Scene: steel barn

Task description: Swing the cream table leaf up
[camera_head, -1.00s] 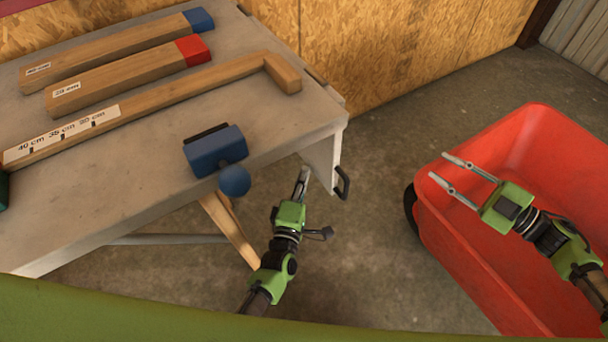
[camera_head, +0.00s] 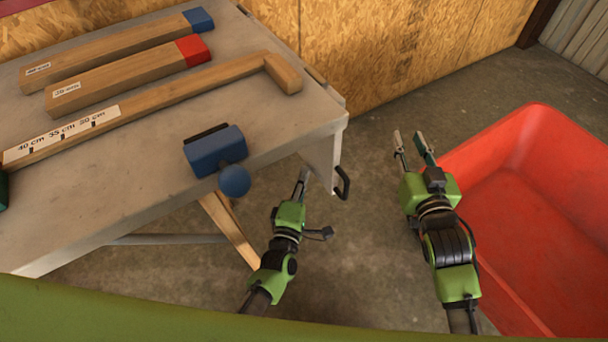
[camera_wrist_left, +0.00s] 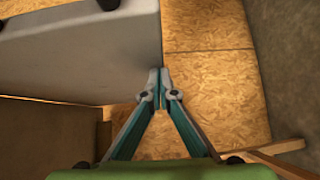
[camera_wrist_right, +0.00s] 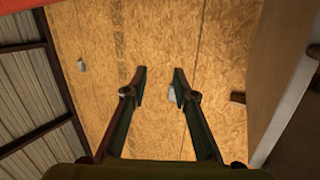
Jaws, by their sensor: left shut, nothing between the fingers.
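The cream table leaf (camera_head: 322,158) hangs down from the right end of the workbench, with a black handle (camera_head: 342,184) on its outer side. In the left wrist view the leaf (camera_wrist_left: 85,52) is a broad pale panel filling the upper left. My left gripper (camera_head: 304,174) is shut and empty, beside the leaf and below the table top; its fingertips (camera_wrist_left: 160,76) are by the leaf's edge, and I cannot tell if they touch. My right gripper (camera_head: 410,138) is open and empty, right of the handle and apart from it; it also shows in the right wrist view (camera_wrist_right: 159,72).
The workbench (camera_head: 130,205) carries a blue vise (camera_head: 213,152) and several wooden pieces, including a red-ended block (camera_head: 120,78). A wooden strut (camera_head: 230,230) slants below. A red cart (camera_head: 545,200) stands at right. Bare floor lies between the leaf and cart.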

